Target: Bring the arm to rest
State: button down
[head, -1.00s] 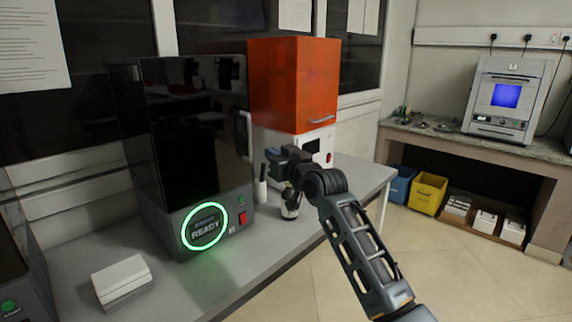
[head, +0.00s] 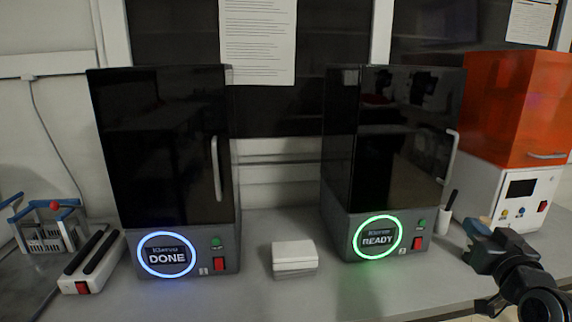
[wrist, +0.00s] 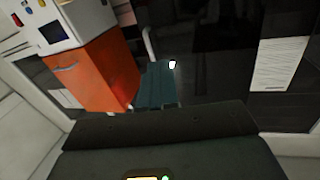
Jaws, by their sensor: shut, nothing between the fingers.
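My dark arm enters at the lower right of the head view. Its gripper (head: 485,240) is held over the right end of the bench, in front of the white machine with the orange hood. In the wrist view the teal fingers of my gripper (wrist: 156,84) are shut with nothing between them. That view appears turned over, with the orange hood (wrist: 95,72) below the white machine body (wrist: 65,20).
Two dark-doored machines stand on the bench: the left one (head: 165,150) reads DONE in a blue ring, the right one (head: 395,150) READY in green. A white box (head: 294,258) lies between them. A rack (head: 45,232) and a white switched unit (head: 93,262) are at left.

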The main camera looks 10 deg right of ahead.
jog(key=s+a+f+g+y, duration=0.1)
jog(key=s+a+f, duration=0.65)
jog(key=s, duration=0.35)
jog(key=s+a+f, duration=0.7)
jog(key=s+a, duration=0.2)
jog(key=s, duration=0.2)
jog(key=s+a+r+n+y, duration=0.1)
jog(key=s+a+r, duration=0.1)
jog(key=s, duration=1)
jog(key=s+a+r+n+g+y, duration=0.1)
jog(key=s+a+r+n, duration=0.1)
jog(key=s, duration=0.9)
jog(key=shift+s+r+g+y, duration=0.3)
jog(key=shift+s+r+y, duration=0.1)
jog(key=shift+r, duration=0.1)
